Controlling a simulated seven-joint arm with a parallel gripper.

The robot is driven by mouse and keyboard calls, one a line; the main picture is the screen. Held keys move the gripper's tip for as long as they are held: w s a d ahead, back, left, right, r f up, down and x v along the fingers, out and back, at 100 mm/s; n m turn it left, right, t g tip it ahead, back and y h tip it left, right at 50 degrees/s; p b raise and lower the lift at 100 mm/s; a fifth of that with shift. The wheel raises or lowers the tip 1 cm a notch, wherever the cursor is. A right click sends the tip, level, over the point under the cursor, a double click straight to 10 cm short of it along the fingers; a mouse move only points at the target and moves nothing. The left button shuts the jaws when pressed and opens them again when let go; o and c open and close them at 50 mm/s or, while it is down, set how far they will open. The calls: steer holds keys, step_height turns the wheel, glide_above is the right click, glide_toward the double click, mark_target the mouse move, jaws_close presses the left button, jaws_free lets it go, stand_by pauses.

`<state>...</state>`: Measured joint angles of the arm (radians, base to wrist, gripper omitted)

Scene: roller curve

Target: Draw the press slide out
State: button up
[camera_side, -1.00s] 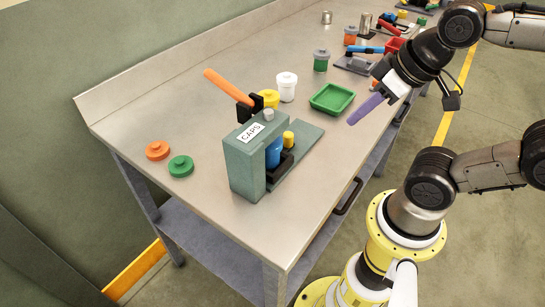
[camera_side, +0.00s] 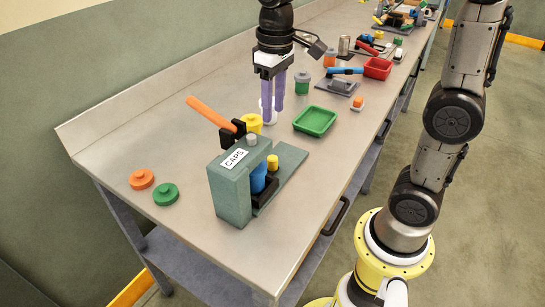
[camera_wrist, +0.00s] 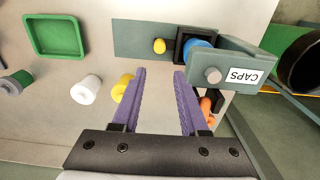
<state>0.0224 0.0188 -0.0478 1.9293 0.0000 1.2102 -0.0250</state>
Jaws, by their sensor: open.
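The press is a grey-green frame (camera_side: 228,186) with a CAPS label, an orange lever (camera_side: 207,112) and a flat base plate (camera_side: 291,158) reaching to its right. A black slide (camera_side: 265,190) sits on the plate, under or close to the frame, holding a blue cup (camera_side: 258,177); the cup (camera_wrist: 199,46) also shows in the wrist view. A yellow knob (camera_wrist: 159,46) stands on the plate beside the slide; it also shows in the side view (camera_side: 272,162). My gripper (camera_side: 272,112) is open, its purple fingers pointing down, above the bench behind the press. Nothing is between the fingers (camera_wrist: 160,72).
A white jar (camera_wrist: 86,90) and a yellow jar (camera_wrist: 123,88) stand near the press. A green tray (camera_side: 316,121) lies to its right. An orange cap (camera_side: 141,179) and a green cap (camera_side: 165,194) lie left. More tools and a red tray (camera_side: 378,68) are farther back.

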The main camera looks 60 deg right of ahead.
mark_target(272, 157)
step_height(272, 157, down, 15)
steer(key=shift+w+r, duration=0.1)
stand_by(0.5)
jaws_close()
stand_by(1.4)
